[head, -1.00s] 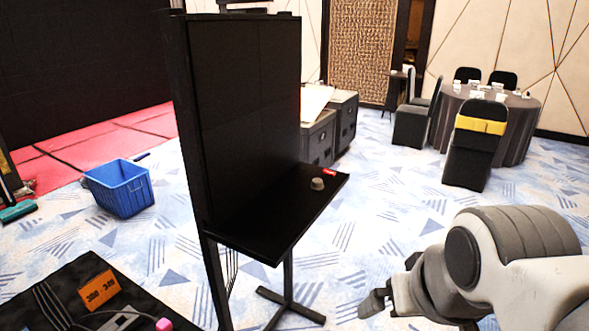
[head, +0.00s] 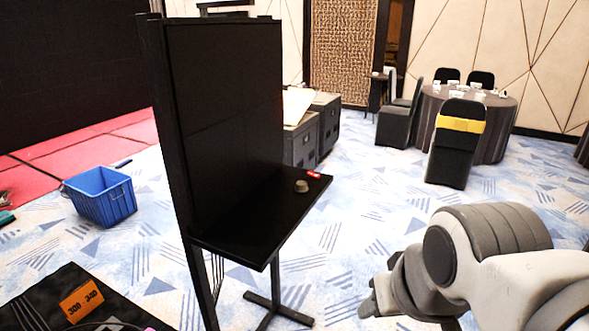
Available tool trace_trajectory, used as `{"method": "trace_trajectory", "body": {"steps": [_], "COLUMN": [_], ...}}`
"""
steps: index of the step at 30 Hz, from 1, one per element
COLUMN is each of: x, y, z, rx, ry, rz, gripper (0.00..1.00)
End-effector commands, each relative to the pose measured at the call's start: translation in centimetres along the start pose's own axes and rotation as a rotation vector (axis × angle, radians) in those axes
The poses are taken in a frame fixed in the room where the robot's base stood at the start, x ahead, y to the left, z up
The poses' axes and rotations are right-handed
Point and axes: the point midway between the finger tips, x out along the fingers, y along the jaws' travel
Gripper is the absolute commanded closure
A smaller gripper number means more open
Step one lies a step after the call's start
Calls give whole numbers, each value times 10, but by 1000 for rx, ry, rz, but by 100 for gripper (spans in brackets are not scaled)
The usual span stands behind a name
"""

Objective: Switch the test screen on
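The test screen (head: 225,95) is a tall black panel on a stand, and its face is dark. A black shelf (head: 255,225) juts out from its lower part. On the shelf sit a small grey knob-like piece (head: 301,186) and, near the far edge, a small red piece (head: 313,174). I cannot tell which of them is a switch. My gripper (head: 368,306) is at the lower right, in front of and below the shelf, apart from it. Its fingers are partly hidden by my arm, so I cannot see whether they are open.
Dark cases (head: 318,128) stand behind the screen. A blue crate (head: 100,197) is on the floor at left, near a red mat (head: 95,148). A black mat (head: 40,298) with an orange numbered piece (head: 82,300) lies front left. A round table (head: 490,135) with chairs stands back right. Patterned carpet between is clear.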

Motion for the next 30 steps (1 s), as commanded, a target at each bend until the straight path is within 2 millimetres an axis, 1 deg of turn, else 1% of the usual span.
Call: {"method": "trace_trajectory", "body": {"steps": [1, 7, 30], "x": [0, 0, 0], "y": [0, 0, 0], "z": [0, 0, 0], "rx": [0, 0, 0], "ry": [0, 0, 0], "rz": [0, 0, 0], "gripper": [63, 99, 100]}}
